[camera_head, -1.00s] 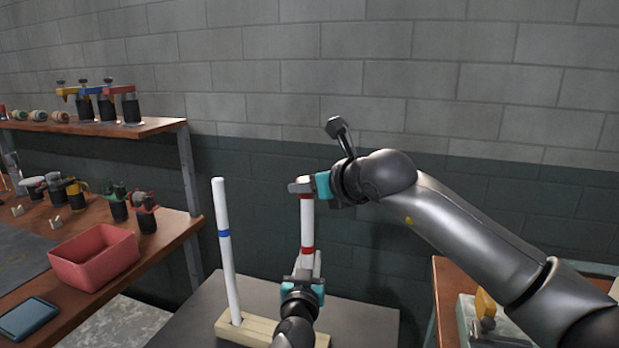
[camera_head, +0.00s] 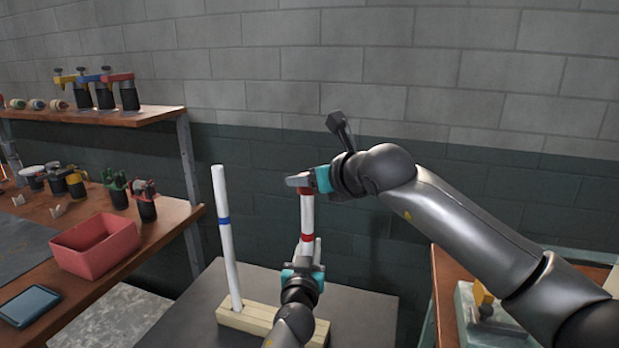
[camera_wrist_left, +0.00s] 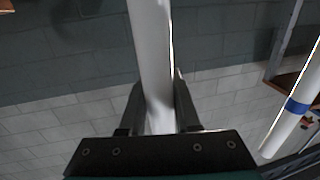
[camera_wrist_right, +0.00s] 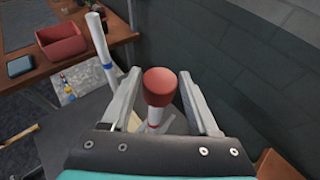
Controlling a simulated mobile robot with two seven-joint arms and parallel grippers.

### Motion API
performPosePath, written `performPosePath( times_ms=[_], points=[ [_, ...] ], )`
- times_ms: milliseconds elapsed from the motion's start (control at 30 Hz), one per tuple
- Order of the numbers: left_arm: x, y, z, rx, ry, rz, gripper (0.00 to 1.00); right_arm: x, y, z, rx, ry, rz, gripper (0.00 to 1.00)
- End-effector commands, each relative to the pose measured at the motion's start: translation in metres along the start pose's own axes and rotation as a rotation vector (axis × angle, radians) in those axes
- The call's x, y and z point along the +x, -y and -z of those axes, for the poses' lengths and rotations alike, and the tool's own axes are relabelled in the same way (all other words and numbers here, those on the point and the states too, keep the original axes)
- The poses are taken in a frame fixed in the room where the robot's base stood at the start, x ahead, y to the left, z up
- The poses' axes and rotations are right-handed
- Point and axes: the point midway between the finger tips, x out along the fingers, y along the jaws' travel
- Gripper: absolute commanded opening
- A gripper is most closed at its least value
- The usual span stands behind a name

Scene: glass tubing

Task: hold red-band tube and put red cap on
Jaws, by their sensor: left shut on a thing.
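The red-band tube (camera_head: 307,213) is white and stands upright, with its red band just above my left gripper (camera_head: 302,265). My left gripper is shut on this tube; in the left wrist view the white tube (camera_wrist_left: 152,55) runs between the fingers. The red cap (camera_wrist_right: 160,86) sits on the tube's upper end in the right wrist view. My right gripper (camera_head: 299,181) is at the tube's top. Its fingers stand on both sides of the cap, with a visible gap on each side, so it is open. How far down the cap sits is hidden.
A white tube with a blue band (camera_head: 224,225) stands in a wooden block (camera_head: 258,321) on the dark table (camera_head: 365,312), left of the held tube. A red bin (camera_head: 95,246) and a tablet (camera_head: 28,305) lie on the left shelf. A brick wall is behind.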

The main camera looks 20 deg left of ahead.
Motion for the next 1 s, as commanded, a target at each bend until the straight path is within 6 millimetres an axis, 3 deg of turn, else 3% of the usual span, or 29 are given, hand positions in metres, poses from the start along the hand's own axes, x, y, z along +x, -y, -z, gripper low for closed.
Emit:
performPosePath(
  times_ms=[200, 567, 1000],
  points=[
    [0.0, 0.0, 0.0, 0.0, 0.001, 0.0, 0.0, 0.0, 0.0, 0.0, 0.0, 0.0, 0.0, 0.84],
    [0.0, 0.0, 0.0, 0.0, 0.001, 0.0, 0.0, -0.004, 0.001, 0.0, 0.0, 0.0, 0.0, 0.84],
    [0.0, 0.0, 0.0, 0.0, 0.001, 0.0, 0.0, -0.058, 0.001, 0.0, -0.001, 0.001, 0.0, 0.84]
  ],
)
